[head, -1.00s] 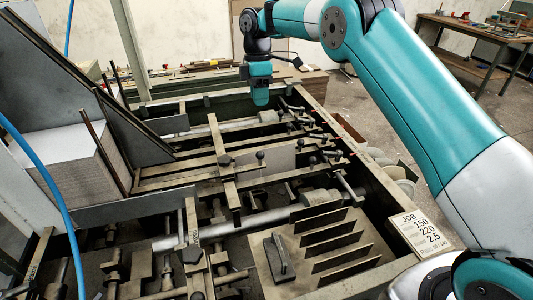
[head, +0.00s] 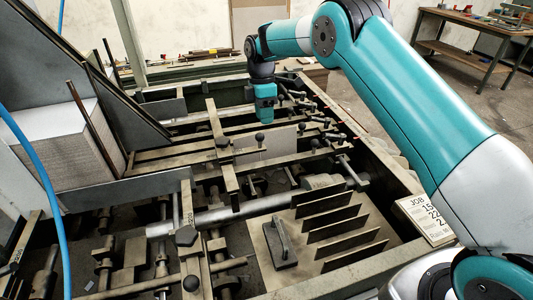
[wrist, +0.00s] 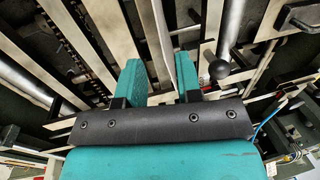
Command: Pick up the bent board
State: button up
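My gripper (head: 265,117) hangs pointing down over the far part of the feeder's rails. A plain grey piece (head: 281,143) stands among the rails just in front of and below the gripper in the head view. It may be the bent board, but I cannot make out a bend. Rails and a black knob partly cover it.
Steel rails and black knobs (head: 259,137) crowd the space under the gripper. A round-ended post (wrist: 219,68) is close to the right finger. A grey board stack (head: 75,150) stands left. A slotted block (head: 330,225) and a job card (head: 428,220) are near right.

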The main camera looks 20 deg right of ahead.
aim_at(266, 134)
jog(key=shift+s+f+p, duration=0.25)
jog(key=shift+f+p, duration=0.25)
jog(key=shift+f, duration=0.55)
jog(key=shift+s+f+p, duration=0.2)
jog(key=shift+f+p, duration=0.3)
jog(key=shift+f, duration=0.55)
jog(key=shift+s+f+p, duration=0.25)
jog(key=shift+f+p, duration=0.25)
jog(key=shift+f, duration=0.55)
jog(key=shift+c, duration=0.4)
grip_shut()
